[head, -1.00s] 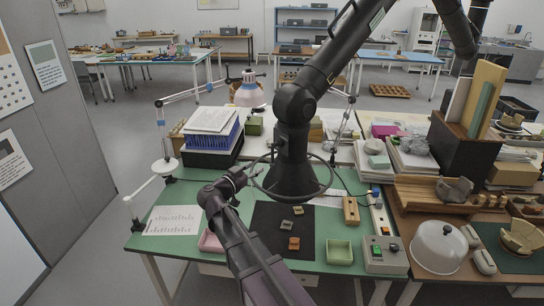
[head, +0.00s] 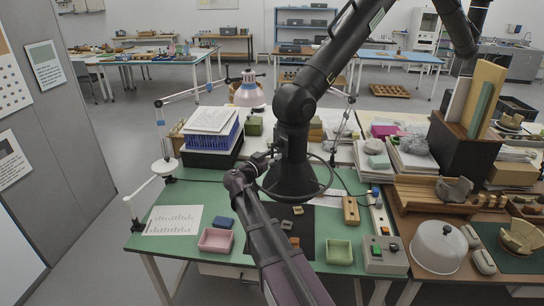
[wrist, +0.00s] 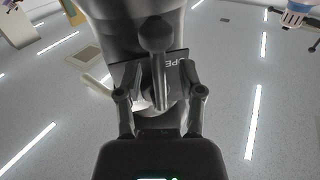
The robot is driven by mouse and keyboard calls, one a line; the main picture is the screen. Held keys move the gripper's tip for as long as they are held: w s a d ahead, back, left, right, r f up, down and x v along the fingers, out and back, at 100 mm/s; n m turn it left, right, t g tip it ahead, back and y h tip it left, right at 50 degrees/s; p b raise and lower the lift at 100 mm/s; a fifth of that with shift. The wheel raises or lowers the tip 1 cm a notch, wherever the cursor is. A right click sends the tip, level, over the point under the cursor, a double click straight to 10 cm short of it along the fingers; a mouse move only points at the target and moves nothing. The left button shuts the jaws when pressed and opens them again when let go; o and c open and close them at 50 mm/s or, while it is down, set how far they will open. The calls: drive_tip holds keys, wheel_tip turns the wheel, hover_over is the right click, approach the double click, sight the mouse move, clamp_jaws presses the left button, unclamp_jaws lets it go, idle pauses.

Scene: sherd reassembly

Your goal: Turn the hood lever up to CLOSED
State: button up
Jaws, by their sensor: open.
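The black fume hood (head: 292,160) hangs from its jointed arm over the green table, with its wide mouth low. In the wrist view its dark body (wrist: 115,25) fills the top middle. The hood lever (wrist: 156,38), a dark stem with a round knob, shows in front of a dark plate (wrist: 177,62) with the letters "PE" partly visible. My gripper (wrist: 158,72) is open, with one finger on each side of the lever in this view; contact cannot be told. In the head view my gripper (head: 262,158) is at the left of the hood's neck, and the lever cannot be made out.
Below the hood are a black mat (head: 301,228) with sherds, a pink tray (head: 216,240), a green tray (head: 339,251) and a control box (head: 383,254).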

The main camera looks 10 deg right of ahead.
clamp_jaws()
